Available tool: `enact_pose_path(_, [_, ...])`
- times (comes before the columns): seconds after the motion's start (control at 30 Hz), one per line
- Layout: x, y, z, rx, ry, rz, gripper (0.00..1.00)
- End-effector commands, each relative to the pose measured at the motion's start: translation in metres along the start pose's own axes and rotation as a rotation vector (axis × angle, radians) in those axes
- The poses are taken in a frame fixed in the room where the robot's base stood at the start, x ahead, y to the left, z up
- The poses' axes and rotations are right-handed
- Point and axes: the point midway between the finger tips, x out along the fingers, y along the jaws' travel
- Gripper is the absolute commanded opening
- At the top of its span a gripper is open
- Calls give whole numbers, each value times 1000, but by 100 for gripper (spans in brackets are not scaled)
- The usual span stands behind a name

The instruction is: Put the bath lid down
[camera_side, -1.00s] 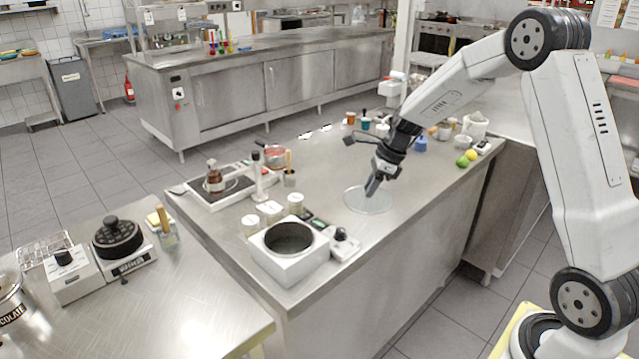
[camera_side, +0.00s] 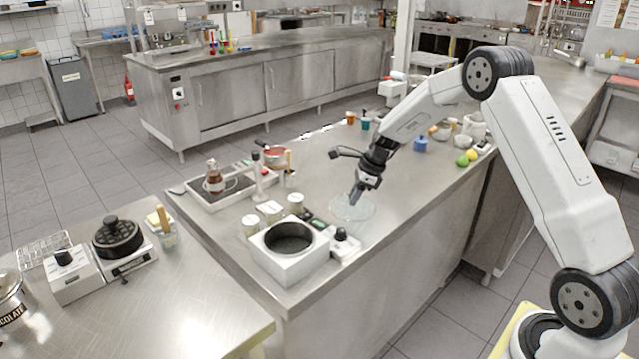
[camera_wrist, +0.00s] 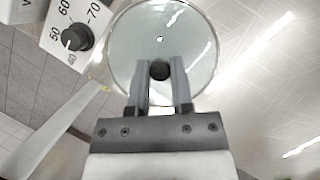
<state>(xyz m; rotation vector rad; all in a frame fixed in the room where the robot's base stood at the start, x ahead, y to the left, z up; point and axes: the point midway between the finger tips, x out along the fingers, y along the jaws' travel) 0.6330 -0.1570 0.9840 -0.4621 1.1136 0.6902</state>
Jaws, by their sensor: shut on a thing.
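The bath lid (camera_side: 362,211) is a clear round glass disc with a dark knob; it also shows in the wrist view (camera_wrist: 195,45). My gripper (camera_side: 355,196) is shut on the lid's knob (camera_wrist: 160,69), with one finger on each side of it in the wrist view. The lid looks level and is over the steel counter; its height above the surface is hard to tell. The water bath (camera_side: 275,262), a white box with a round dark opening, stands to the left of the lid, uncovered. Its temperature dial (camera_wrist: 76,37) shows at the wrist view's upper left.
Several pale jars (camera_side: 295,203) stand behind the bath. A white tray (camera_side: 203,197) with a brown bottle (camera_side: 214,178) is at the back left. A lemon (camera_side: 472,155) and lime (camera_side: 462,161) lie to the right. Bare counter (camera_side: 400,210) is right of the lid.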

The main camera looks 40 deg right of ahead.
Motion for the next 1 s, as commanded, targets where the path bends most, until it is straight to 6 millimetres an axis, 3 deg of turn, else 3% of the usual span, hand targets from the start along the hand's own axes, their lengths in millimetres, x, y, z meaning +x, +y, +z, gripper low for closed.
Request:
enact_pose_path(0.4, [33,-4,-11,1,0,2,0])
enact_pose_path(0.87, [37,-4,-13,0,0,0,0])
enact_pose_path(0.9, [37,-4,-13,0,0,0,31])
enact_pose_path(1.0, [37,-4,-13,0,0,0,62])
